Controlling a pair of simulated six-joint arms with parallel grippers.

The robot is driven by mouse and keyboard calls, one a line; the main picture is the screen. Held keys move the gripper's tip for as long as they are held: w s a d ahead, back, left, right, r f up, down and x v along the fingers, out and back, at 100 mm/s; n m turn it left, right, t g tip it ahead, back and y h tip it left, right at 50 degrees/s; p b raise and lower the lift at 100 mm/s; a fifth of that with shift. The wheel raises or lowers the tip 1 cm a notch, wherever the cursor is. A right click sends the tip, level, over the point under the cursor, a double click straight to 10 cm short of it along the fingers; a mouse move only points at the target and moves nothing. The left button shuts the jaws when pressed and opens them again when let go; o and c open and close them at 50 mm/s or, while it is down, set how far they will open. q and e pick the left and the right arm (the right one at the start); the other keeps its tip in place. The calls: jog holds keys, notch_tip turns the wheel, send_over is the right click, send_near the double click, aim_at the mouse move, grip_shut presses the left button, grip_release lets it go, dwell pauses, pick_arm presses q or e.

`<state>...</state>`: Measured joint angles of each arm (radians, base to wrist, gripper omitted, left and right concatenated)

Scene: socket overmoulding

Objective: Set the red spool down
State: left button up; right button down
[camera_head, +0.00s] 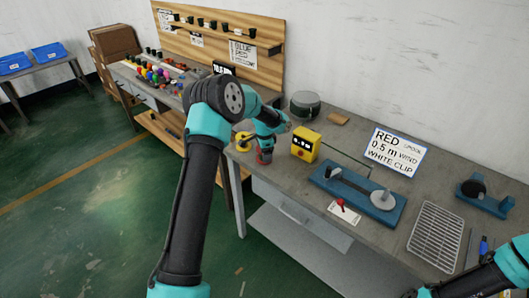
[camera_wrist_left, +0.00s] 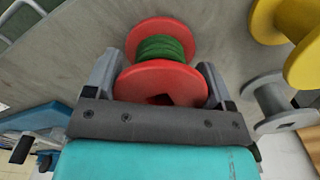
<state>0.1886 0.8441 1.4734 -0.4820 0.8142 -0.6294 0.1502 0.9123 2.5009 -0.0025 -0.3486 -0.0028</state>
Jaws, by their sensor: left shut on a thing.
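A red spool (camera_wrist_left: 160,82) wound with green wire lies between the fingers of my left gripper (camera_wrist_left: 160,85) in the left wrist view. The fingers are shut on it, one on each side. In the head view the red spool (camera_head: 264,157) shows below my left gripper (camera_head: 265,147), by the front edge of the grey bench (camera_head: 340,150). I cannot tell whether its underside touches the bench. My right arm enters at the bottom right of the head view, but its fingertips are out of view.
A yellow spool (camera_wrist_left: 292,25) and a grey spool (camera_wrist_left: 268,98) stand close by on the right in the wrist view. A yellow box (camera_head: 305,146), a blue winding fixture (camera_head: 340,185), a wire rack (camera_head: 436,236) and a sign reading RED (camera_head: 395,152) are along the bench.

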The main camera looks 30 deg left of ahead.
pick_arm(q)
jog(key=o, duration=0.9)
jog(key=shift+r, duration=0.1)
notch_tip(320, 180, up, 12)
jog(key=shift+r, duration=0.1)
dwell(0.5)
